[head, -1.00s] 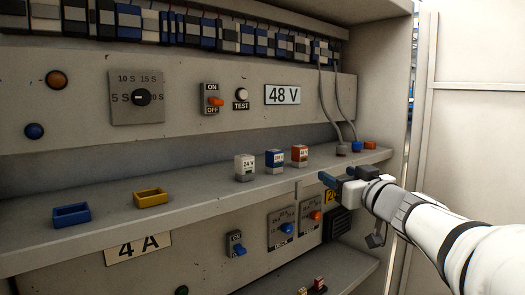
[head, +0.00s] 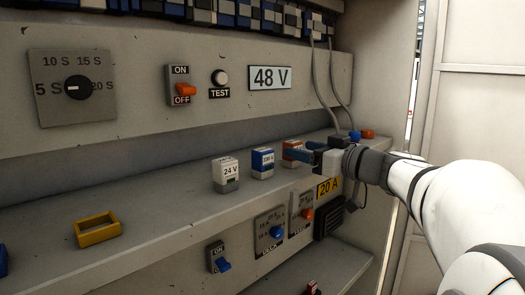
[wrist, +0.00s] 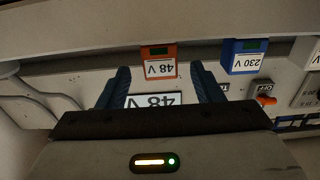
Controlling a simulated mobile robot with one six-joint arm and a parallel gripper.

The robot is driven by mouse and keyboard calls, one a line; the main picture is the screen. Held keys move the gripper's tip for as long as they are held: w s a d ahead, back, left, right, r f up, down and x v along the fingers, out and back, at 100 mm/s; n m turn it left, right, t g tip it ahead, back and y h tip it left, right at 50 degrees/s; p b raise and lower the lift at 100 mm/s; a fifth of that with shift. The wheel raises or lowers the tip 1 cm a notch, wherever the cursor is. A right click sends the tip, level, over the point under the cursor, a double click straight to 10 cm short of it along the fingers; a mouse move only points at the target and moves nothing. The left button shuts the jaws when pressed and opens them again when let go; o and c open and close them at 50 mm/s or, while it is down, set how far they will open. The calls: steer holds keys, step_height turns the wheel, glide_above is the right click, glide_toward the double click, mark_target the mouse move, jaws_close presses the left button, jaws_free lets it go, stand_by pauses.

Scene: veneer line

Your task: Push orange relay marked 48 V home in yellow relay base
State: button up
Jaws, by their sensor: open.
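The orange relay (head: 291,150) stands on the shelf at the right end of a row of relays, partly hidden behind my gripper in the head view. In the wrist view the orange relay (wrist: 158,62) shows its 48 V label upside down. My gripper (head: 306,152) is open, its blue fingers pointing at the orange relay. In the wrist view the fingertips (wrist: 160,70) lie to either side of the relay's lower label; I cannot tell whether they touch it. The yellow relay base (head: 97,229) sits empty on the shelf at the left.
A blue 230 V relay (head: 262,162) stands beside the orange one, then a white 24 V relay (head: 226,174). A blue base (head: 2,261) is cut off at the left edge. Cables (head: 330,90) hang behind my gripper. The shelf between white relay and yellow base is clear.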

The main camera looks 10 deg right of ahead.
steer(key=p+x, duration=0.1)
steer(key=x, duration=0.5)
steer(key=shift+s+f, duration=0.1)
steer(key=c, duration=1.1)
